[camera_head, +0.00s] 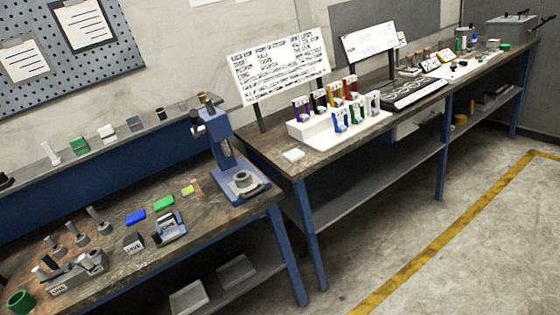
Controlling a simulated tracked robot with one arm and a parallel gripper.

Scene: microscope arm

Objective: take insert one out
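A grey metal fixture (75,277) sits at the lower left of the near bench, with a label that seems to read "ONE" on its front. Cylindrical parts sit on or in it; which one is the insert cannot be told. A blue-grey block (169,230) farther right carries another small label that also looks like "ONE". A dark block (133,244) beside it seems to read "FIVE". My gripper is not in view.
Posts (78,233) and a green ring (19,301) are at the left. A white rack (340,124) stands on the second bench. The floor (450,235) at right is clear.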

